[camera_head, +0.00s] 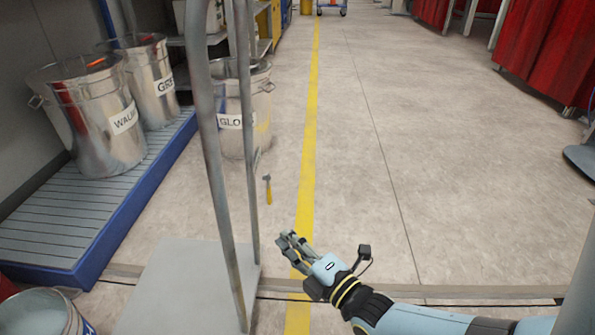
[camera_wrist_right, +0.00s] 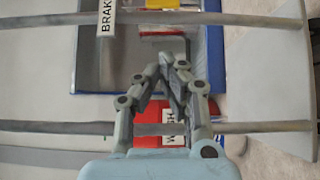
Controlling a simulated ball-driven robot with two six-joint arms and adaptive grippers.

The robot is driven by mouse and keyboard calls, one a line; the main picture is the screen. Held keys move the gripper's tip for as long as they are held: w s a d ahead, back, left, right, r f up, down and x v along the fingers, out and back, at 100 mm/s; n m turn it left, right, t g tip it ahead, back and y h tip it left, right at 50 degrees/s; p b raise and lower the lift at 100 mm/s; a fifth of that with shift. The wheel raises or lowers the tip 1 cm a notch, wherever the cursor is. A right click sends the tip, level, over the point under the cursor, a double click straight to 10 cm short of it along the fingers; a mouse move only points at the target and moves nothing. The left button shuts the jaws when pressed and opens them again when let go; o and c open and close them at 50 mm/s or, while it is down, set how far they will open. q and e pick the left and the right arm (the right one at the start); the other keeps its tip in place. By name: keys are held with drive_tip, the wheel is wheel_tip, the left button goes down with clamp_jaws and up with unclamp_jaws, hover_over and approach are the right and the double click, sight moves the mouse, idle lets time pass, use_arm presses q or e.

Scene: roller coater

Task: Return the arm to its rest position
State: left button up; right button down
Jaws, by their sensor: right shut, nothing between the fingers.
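My right arm comes in from the lower right in the camera_head view. Its gripper (camera_head: 287,243) is over the floor, just right of an upright metal frame. In the camera_wrist_right view the fingers of this gripper (camera_wrist_right: 166,66) are drawn together at the tips with nothing between them. My left gripper is in neither view.
The metal frame (camera_head: 212,150) rises from a grey platform (camera_head: 180,285). Labelled metal buckets (camera_head: 95,140) stand on a blue-edged pallet (camera_head: 100,245) at left. A yellow-handled tool (camera_head: 268,190) lies on the floor. The wrist view shows a blue bin (camera_wrist_right: 88,70).

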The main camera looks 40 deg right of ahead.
drive_tip(key=s+a+r+m+g+y, duration=0.1)
drive_tip(key=s+a+r+m+g, duration=0.2)
drive_tip(key=s+r+m+g, duration=0.35)
drive_tip(key=s+a+r+m+g, duration=0.2)
drive_tip(key=s+r+m+g, duration=0.1)
drive_tip(key=s+m+g, duration=0.5)
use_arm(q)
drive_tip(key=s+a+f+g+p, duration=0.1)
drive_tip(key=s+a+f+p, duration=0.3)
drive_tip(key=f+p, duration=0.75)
use_arm(e)
drive_tip(key=s+d+f+m+g+p, duration=0.2)
drive_tip(key=s+d+f+m, duration=0.1)
drive_tip(key=s+f, duration=0.65)
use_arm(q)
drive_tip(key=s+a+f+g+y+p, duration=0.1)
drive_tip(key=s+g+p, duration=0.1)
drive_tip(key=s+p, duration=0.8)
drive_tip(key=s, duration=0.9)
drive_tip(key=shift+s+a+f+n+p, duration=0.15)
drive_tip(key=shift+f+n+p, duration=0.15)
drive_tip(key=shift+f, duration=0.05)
use_arm(e)
drive_tip(key=s+d+f, duration=0.1)
drive_tip(key=s+f, duration=0.1)
drive_tip(key=s, duration=0.6)
drive_tip(key=s+d+f+g+h, duration=0.1)
drive_tip(key=s+f, duration=0.1)
drive_tip(key=s, duration=0.7)
drive_tip(key=shift+s, duration=0.25)
